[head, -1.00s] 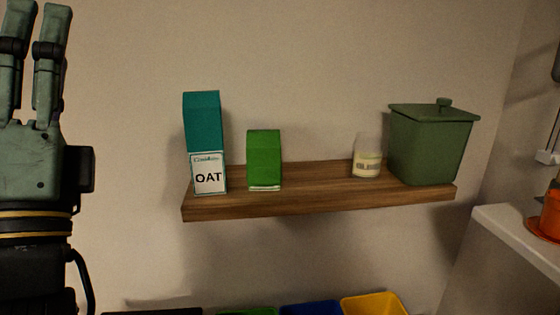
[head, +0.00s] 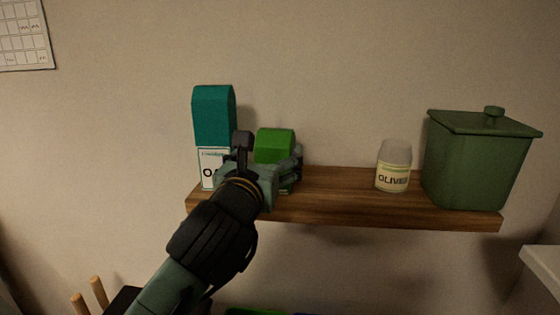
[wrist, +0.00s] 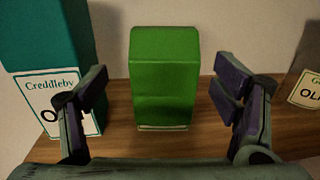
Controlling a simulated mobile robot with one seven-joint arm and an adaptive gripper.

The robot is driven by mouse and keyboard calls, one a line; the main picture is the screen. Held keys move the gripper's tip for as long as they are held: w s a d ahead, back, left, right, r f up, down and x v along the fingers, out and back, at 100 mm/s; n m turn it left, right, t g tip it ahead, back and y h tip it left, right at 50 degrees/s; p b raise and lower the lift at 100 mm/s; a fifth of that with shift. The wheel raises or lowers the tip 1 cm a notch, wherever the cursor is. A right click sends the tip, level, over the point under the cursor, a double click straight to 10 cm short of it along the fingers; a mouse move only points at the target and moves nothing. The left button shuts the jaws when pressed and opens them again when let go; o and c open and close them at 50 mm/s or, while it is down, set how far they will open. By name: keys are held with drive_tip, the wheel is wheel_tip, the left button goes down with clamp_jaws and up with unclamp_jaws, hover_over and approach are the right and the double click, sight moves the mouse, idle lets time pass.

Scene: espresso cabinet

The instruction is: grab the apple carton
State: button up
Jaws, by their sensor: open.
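A small green carton (head: 274,145) stands upright on a wooden shelf (head: 335,203). No apple label can be read on it; it is the only plain green carton in view. It also shows in the wrist view (wrist: 164,78), centred between my fingers. My gripper (head: 270,157) is open in front of it, with fingers on either side and a gap to the carton on both sides in the wrist view. The lower part of the carton is partly hidden by my gripper in the head view.
A tall teal oat carton (head: 214,117) stands close at the left of the green carton, near my left finger. A jar labelled OLIVES (head: 394,166) and a lidded green canister (head: 473,160) stand farther right. The shelf is clear between green carton and jar.

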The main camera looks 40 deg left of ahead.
sight(276, 144)
drive_tip(key=p+x, duration=0.1)
drive_tip(key=x, duration=0.1)
drive_tip(key=p+x, duration=0.1)
drive_tip(key=x, duration=0.2)
drive_tip(key=shift+w+d+r, duration=0.15)
drive_tip(key=shift+d+r, duration=0.05)
drive_tip(key=shift+w+a+f, duration=0.1)
drive_tip(key=shift+w+a, duration=0.1)
drive_tip(key=shift+w, duration=0.2)
drive_tip(key=c, duration=1.2)
drive_tip(key=shift+c, duration=0.3)
